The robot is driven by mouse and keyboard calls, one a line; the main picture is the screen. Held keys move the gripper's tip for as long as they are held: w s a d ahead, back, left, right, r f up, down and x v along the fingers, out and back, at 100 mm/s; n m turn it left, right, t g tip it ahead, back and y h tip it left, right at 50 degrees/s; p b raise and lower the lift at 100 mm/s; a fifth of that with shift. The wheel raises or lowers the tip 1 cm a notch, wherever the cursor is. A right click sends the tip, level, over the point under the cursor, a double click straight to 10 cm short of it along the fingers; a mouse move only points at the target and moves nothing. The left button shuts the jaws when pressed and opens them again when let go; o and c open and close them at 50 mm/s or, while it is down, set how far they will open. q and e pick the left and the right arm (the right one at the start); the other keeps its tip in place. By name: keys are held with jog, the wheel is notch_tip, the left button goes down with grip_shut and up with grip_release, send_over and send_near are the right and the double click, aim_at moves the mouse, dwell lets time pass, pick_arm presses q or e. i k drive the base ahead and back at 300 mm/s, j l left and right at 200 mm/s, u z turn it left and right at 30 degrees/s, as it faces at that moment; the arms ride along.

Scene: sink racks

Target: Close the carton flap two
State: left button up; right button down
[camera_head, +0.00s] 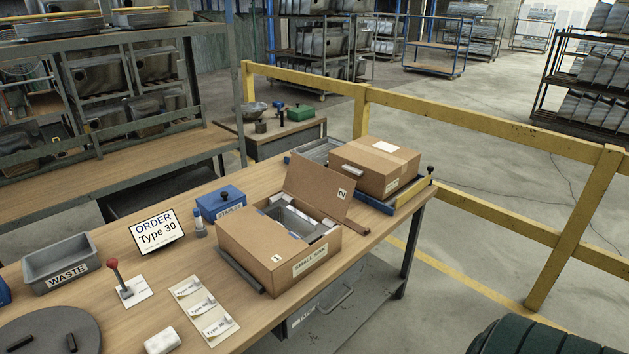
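The open brown carton (308,270) stands on the wooden workbench in the head view, with a "SMALL SINK" label on its near right side. Flap two (318,188), marked "2", stands up along the carton's far side, tilted up and away from the opening. The flap marked "1" (250,235) appears to lie over the near left part of the opening. A grey metal sink (290,220) with pale corner pieces shows inside. Neither of my grippers is in view.
A closed carton (375,165) sits behind flap two on a blue-edged stand. A blue staples box (221,203), an order sign (155,232) and a waste bin (62,263) stand to the left. A dark bar (240,271) lies along the open carton's left side. Yellow rails (480,120) run behind the bench.

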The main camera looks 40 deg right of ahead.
aim_at(328, 191)
jog(key=l+u, duration=0.1)
jog(key=l, duration=1.05)
jog(key=l+u, duration=0.15)
jog(key=l, duration=1.05)
jog(key=k+l+u, duration=0.15)
jog(key=l, duration=1)
jog(key=k+l+u, duration=0.15)
jog(key=l, duration=1)
jog(key=k+u, duration=0.05)
